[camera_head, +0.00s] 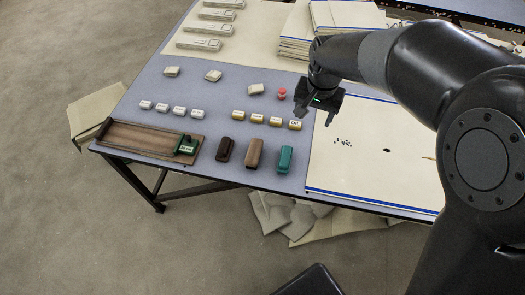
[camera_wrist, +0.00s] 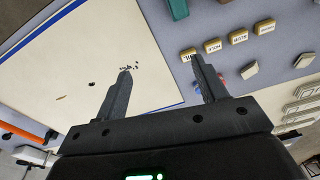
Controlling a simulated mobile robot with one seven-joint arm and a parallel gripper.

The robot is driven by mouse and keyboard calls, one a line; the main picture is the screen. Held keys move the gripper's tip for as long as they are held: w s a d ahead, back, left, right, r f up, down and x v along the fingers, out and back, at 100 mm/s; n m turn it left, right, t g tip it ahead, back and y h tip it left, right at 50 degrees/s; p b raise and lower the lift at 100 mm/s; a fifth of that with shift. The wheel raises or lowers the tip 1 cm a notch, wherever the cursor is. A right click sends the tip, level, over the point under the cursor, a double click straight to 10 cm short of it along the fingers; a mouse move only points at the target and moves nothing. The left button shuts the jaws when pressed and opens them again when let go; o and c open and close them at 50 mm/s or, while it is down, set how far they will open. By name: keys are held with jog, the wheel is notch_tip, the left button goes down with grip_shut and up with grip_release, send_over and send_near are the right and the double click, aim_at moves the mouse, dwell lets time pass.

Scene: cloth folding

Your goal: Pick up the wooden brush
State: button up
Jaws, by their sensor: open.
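The wooden brush (camera_head: 254,153) is a mid-brown block lying near the table's front edge. It stands between a dark brown block (camera_head: 225,150) and a teal block (camera_head: 285,159), apart from both. My gripper (camera_head: 314,117) is open and empty above the table, to the right of the brush and farther back. In the wrist view my gripper (camera_wrist: 161,66) shows its two fingers spread with nothing between them. The teal block (camera_wrist: 178,8) shows at the top edge there.
A wooden tray (camera_head: 135,138) with a green-labelled item (camera_head: 187,145) lies left of the blocks. Small labelled white blocks (camera_head: 162,107) and yellow ones (camera_head: 257,118) stand behind them. A red item (camera_head: 282,92) is near my gripper. A blue-edged white board (camera_head: 350,165) lies to the right.

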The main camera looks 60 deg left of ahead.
jog(key=n, duration=0.2)
send_over(254, 150)
jog(key=shift+g+h, duration=0.3)
jog(key=shift+h, duration=0.1)
notch_tip(254, 150, down, 11)
jog(key=shift+s+r, duration=0.1)
notch_tip(254, 150, down, 11)
jog(key=shift+r, duration=0.2)
jog(key=c, duration=1.1)
jog(key=shift+r, duration=0.1)
jog(key=shift+r, duration=0.4)
jog(key=r, duration=0.3)
jog(key=shift+w+d+r, duration=0.25)
jog(key=shift+w+r, duration=0.15)
jog(key=w+d+r, duration=0.4)
jog(key=w+d, duration=0.1)
jog(key=w+d+r, duration=0.2)
jog(key=d, duration=0.1)
jog(key=shift+w+d+r, duration=0.1)
jog(key=shift+w+r, duration=0.05)
